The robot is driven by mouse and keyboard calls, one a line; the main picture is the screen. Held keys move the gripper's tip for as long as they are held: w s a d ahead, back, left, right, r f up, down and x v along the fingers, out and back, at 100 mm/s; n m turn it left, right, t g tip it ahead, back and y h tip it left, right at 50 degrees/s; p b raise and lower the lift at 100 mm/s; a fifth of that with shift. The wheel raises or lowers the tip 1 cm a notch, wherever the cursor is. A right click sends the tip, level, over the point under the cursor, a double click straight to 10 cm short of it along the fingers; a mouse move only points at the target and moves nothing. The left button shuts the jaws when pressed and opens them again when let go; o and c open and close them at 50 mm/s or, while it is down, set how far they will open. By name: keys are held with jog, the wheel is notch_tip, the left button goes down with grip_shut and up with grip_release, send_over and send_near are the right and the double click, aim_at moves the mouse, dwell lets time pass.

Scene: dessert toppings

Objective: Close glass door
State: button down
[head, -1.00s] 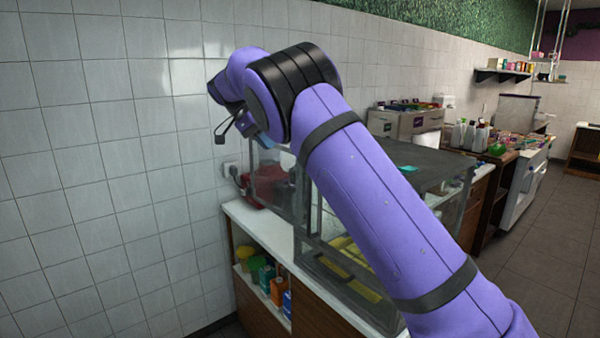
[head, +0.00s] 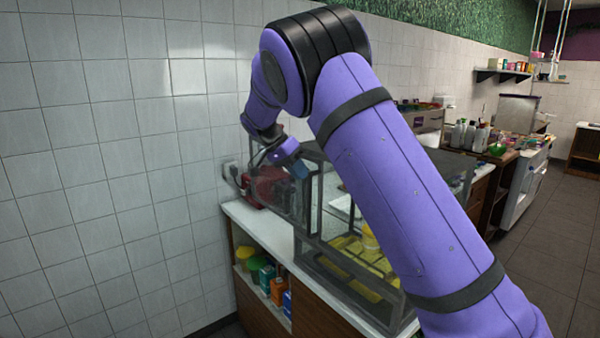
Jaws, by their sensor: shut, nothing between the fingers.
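The glass case (head: 310,250) has a grey frame and stands on a white counter. Its glass door (head: 290,212) appears to stand open at the case's left side, towards the tiled wall; my arm partly hides it. My gripper (head: 258,158) is small and dark at the end of the purple arm, in front of the door's upper part. It is shut and holds nothing. I cannot tell whether it touches the door.
Yellow trays (head: 368,250) are inside the case. A red object (head: 268,187) sits behind the door, by a wall socket (head: 230,170). The tiled wall bounds the left; the floor at right is clear.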

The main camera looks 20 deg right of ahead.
jog(key=shift+s+d, duration=0.15)
jog(key=shift+s, duration=0.1)
jog(key=s+d, duration=0.4)
jog(key=s, duration=0.9)
jog(key=s+d, duration=0.5)
jog(key=s, duration=0.9)
jog(key=shift+s, duration=0.3)
jog(key=shift+s+f, duration=0.1)
